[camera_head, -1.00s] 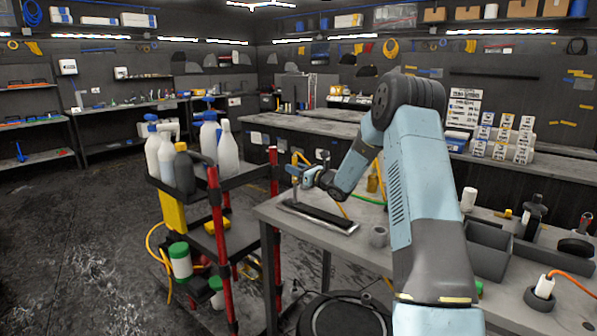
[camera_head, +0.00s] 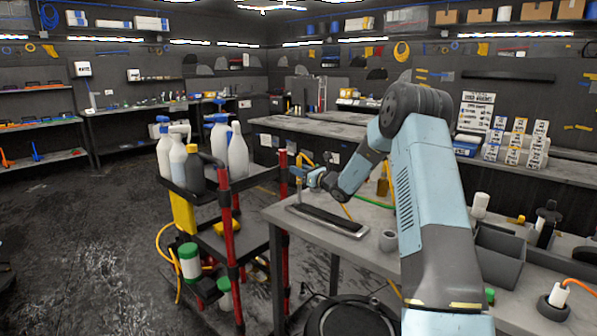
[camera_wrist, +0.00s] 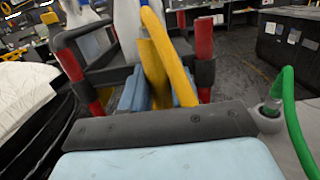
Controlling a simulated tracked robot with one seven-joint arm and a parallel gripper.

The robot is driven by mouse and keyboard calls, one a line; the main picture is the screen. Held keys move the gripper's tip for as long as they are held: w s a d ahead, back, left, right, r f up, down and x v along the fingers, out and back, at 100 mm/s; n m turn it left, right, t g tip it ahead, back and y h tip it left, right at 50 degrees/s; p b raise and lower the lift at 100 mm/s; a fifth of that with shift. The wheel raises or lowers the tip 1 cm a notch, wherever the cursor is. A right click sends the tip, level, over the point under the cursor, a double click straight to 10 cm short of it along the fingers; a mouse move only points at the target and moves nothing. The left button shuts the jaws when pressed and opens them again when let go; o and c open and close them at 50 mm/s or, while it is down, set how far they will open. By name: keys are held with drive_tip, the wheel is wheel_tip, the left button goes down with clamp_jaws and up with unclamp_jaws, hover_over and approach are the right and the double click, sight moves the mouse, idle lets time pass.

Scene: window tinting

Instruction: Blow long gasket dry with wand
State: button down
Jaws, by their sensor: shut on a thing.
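A long dark strip, which looks like the long gasket (camera_head: 330,220), lies in a shallow pale-rimmed tray (camera_head: 294,211) at the near left corner of the grey table. My gripper (camera_head: 298,176) is small in the head view, above and a little left of the tray's far end. It is shut on a yellow piece, which looks like the wand (camera_wrist: 155,68). In the wrist view the wand stands up between the blue fingers (camera_wrist: 140,92), with a yellow hose curving over it. The wand's tip cannot be made out, and the gasket is not clear in the wrist view.
A cart (camera_head: 231,245) with red posts and spray bottles (camera_head: 178,160) stands just left of the table. A green hose (camera_wrist: 290,110) runs close beside my wrist.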

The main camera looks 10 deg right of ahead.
drive_tip(key=r+v, duration=0.1)
drive_tip(key=v, duration=1.9)
drive_tip(key=shift+d+r, duration=0.15)
drive_tip(key=shift+r, duration=0.25)
idle(1.5)
drive_tip(key=shift+s+r, duration=0.15)
drive_tip(key=shift+r, duration=2.9)
